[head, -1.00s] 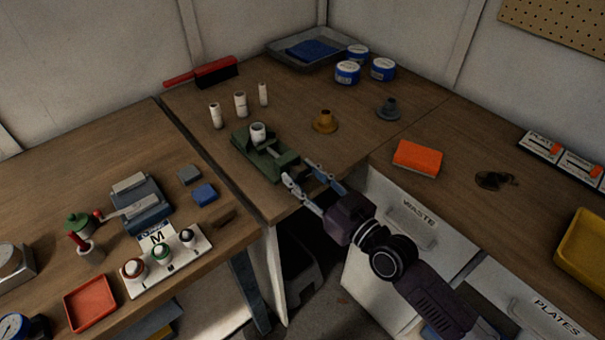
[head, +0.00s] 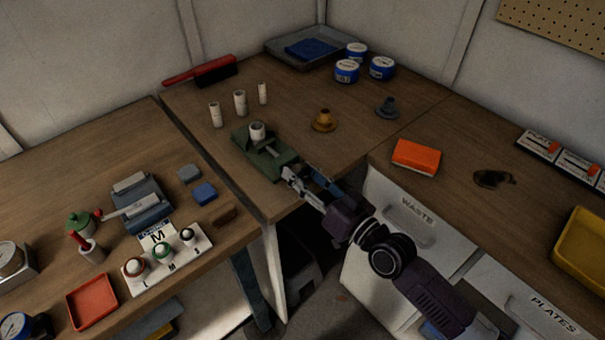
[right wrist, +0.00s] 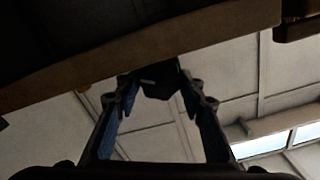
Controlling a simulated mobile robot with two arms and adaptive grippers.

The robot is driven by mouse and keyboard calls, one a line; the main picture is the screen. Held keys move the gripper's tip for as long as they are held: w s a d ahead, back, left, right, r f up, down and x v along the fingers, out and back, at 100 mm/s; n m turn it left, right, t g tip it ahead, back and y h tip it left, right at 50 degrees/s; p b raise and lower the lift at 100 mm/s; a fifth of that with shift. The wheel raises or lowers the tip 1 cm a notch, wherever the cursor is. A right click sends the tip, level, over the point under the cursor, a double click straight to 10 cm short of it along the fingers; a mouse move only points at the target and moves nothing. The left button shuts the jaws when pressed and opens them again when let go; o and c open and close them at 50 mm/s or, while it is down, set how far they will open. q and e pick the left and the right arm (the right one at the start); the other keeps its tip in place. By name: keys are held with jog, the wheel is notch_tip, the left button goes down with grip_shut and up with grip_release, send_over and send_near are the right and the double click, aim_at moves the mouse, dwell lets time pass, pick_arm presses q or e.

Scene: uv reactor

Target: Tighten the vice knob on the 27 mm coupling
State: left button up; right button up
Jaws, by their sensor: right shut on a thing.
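The green vice (head: 268,164) stands near the front corner of the middle bench. A short white coupling (head: 256,131) stands upright in it, its lower part hidden by the jaws. My right gripper (head: 303,178) is at the front end of the vice, by the bench edge, shut on the vice knob. The dark knob (right wrist: 160,83) shows between the fingertips in the right wrist view; in the head view the fingers hide it. My left gripper is not in view.
Three white pieces (head: 240,103) stand behind the vice. Brown (head: 323,121) and grey (head: 388,108) flanged parts stand to its right. An orange sponge (head: 416,156) lies on the right bench.

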jog(key=o, duration=0.9)
jog(key=v, duration=1.2)
